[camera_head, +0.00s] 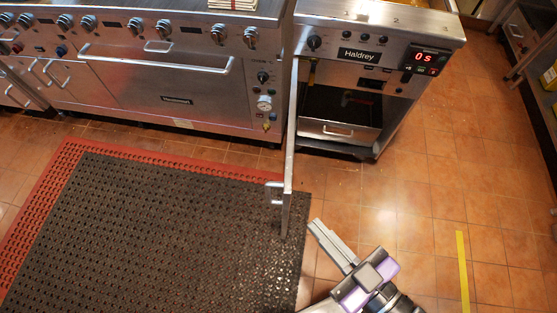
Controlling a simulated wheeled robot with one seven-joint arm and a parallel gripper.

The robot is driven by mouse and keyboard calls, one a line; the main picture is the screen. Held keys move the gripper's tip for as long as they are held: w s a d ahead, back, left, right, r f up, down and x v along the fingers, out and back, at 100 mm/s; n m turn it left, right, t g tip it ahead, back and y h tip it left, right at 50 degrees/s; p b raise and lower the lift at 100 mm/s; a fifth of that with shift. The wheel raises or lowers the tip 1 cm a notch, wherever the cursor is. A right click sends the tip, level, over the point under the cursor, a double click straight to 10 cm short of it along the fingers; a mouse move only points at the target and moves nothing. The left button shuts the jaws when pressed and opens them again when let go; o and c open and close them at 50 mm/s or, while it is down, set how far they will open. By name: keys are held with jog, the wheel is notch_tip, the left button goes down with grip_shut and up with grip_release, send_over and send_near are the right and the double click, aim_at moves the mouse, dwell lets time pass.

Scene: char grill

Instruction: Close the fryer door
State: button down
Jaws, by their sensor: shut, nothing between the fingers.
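The fryer (378,40) stands at the upper right, with a "Haldrey" label and a red display. Its door (291,150) is hinged at the left side and stands wide open, pointing out toward me and seen nearly edge-on. The door handle (274,193) sticks out to the left near the door's free edge. The compartment behind the door is open to view. My gripper (316,226) is low in the view, just right of the door's near end. It is shut and empty, with its fingers pointing up and left. A small gap seems to lie between them, but depth is hard to tell.
A range with an oven (165,85) stands left of the fryer. A dark rubber mat (160,230) with a red mat (45,190) under it covers the floor at left. Tiled floor right of the door is clear, with a yellow strip (464,270).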

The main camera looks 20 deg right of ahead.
jog(key=w+a+f+n+g+h, duration=0.2)
jog(key=w+a+f+n, duration=0.3)
jog(key=w+a+f, duration=0.6)
jog(key=w+a+f+n+g+h, duration=0.2)
jog(key=w+a+f+n, duration=0.45)
jog(key=f, duration=0.55)
jog(key=d+r+m+t+h, duration=0.1)
jog(key=d+r+m+h, duration=0.4)
jog(key=d+r+h, duration=0.5)
jog(key=w+d+f+h+p, duration=0.2)
jog(key=w+d, duration=0.2)
jog(key=d, duration=0.4)
jog(key=shift+w+d, duration=0.15)
jog(key=shift+w, duration=0.2)
